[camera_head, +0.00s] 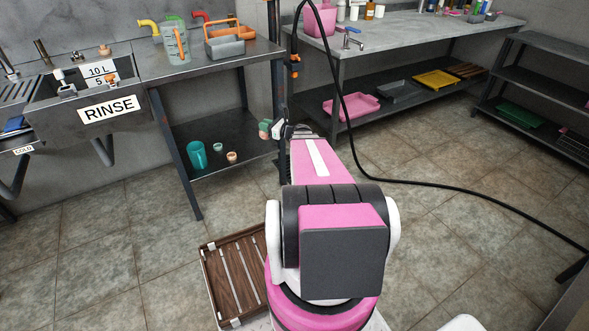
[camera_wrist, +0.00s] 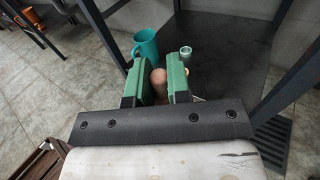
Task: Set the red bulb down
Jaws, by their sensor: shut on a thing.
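My gripper (camera_wrist: 160,85) has green fingers closed on a small rounded brownish-red thing, which I take to be the red bulb (camera_wrist: 158,81). Only its top shows between the fingers. In the head view my gripper (camera_head: 265,129) is small, at the right end of the low shelf (camera_head: 218,133) under the steel bench; the bulb cannot be made out there. A teal mug (camera_head: 196,155), a small green jar (camera_head: 217,147) and a small tan cup (camera_head: 232,157) stand on that shelf. The mug (camera_wrist: 146,45) and jar (camera_wrist: 186,52) show beyond my fingers in the wrist view.
A dark bench leg (camera_head: 176,155) stands at the shelf's front left. The benchtop (camera_head: 155,67) holds a jug (camera_head: 176,45) and an orange-handled carrier (camera_head: 226,40). A black hose (camera_head: 350,130) trails over the floor. A slatted wooden tray (camera_head: 233,275) lies near my base.

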